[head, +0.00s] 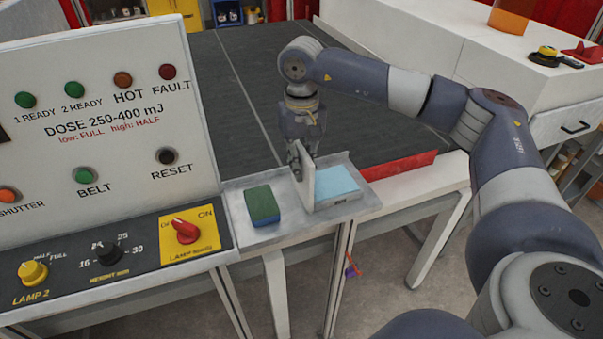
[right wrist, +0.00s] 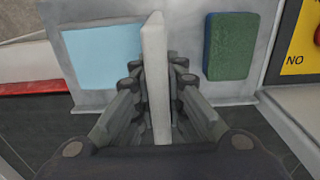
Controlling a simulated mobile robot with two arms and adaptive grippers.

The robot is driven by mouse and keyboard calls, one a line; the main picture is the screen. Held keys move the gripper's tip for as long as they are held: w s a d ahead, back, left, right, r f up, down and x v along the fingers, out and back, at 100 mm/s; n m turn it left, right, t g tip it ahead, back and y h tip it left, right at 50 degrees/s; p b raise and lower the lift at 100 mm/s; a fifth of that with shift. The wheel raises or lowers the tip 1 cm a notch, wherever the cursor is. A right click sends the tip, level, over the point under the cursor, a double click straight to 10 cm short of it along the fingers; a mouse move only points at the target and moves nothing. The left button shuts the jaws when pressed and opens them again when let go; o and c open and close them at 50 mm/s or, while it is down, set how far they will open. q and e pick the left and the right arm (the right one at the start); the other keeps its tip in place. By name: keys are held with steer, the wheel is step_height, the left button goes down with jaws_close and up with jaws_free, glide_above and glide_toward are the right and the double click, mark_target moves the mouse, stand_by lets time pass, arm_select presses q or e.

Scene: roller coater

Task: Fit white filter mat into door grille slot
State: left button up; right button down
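The white filter mat (head: 308,186) is a thin pale slab standing on edge over the small grey tray. My right gripper (head: 297,158) is above the tray, pointing down, with its fingers closed on the mat's upper part. In the right wrist view the white mat (right wrist: 156,75) runs between the two fingers (right wrist: 157,85), one on each side. I cannot tell whether the mat's lower edge touches the tray. A light blue mat (head: 337,181) lies flat on the right. My left gripper and the door grille slot are not in view.
A green and blue sponge-like block (head: 262,205) lies left of the white mat on the grey tray (head: 356,207). A control panel (head: 115,120) stands close on the left. Behind are the dark belt (head: 225,85) and a red strip (head: 398,166).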

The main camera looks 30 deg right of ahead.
mark_target(301, 148)
stand_by(0.3)
steer(key=shift+r+b, duration=0.75)
steer(key=shift+r, duration=0.1)
steer(key=shift+r+b, duration=0.4)
steer(key=shift+r, duration=0.25)
steer(key=s+a+r+b, duration=0.2)
steer(key=s+a+b, duration=0.3)
steer(key=s+a, duration=0.4)
steer(key=s, duration=0.4)
steer(key=shift+a, duration=0.15)
steer(key=shift+s, duration=0.1)
